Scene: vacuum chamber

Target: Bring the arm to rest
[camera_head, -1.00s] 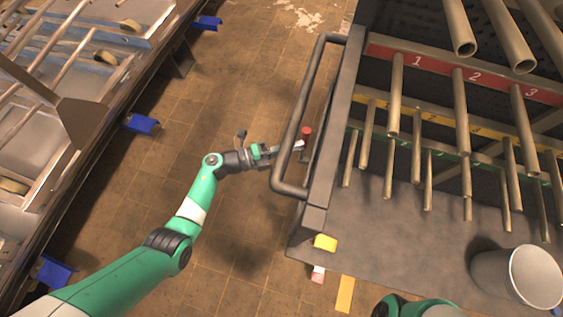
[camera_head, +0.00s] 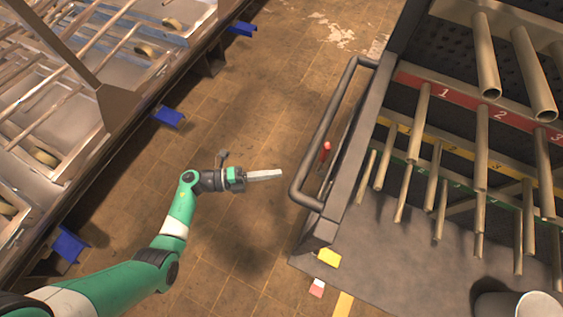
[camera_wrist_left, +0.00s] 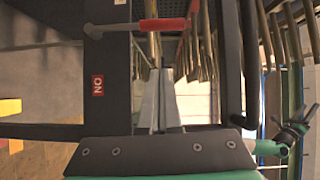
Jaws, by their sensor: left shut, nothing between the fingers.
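My left gripper (camera_head: 281,174) is shut and empty. It hangs over the brown tiled floor, left of the rack cart's handle (camera_head: 318,135) and clear of it. In the left wrist view its pale fingers (camera_wrist_left: 158,100) lie together with nothing held. My left arm (camera_head: 130,285), green and white, reaches in from the lower left and is bent at the elbow. In the left wrist view a green and dark part of my other arm (camera_wrist_left: 285,138) shows at right; its fingers cannot be made out.
The cart's red-tipped lever (camera_head: 325,149) stands just beyond the handle; it also shows in the left wrist view (camera_wrist_left: 163,25). The rack (camera_head: 440,90) holds several rods. A bucket (camera_head: 520,306) stands at lower right. A long bench (camera_head: 95,100) fills the left. Floor between is free.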

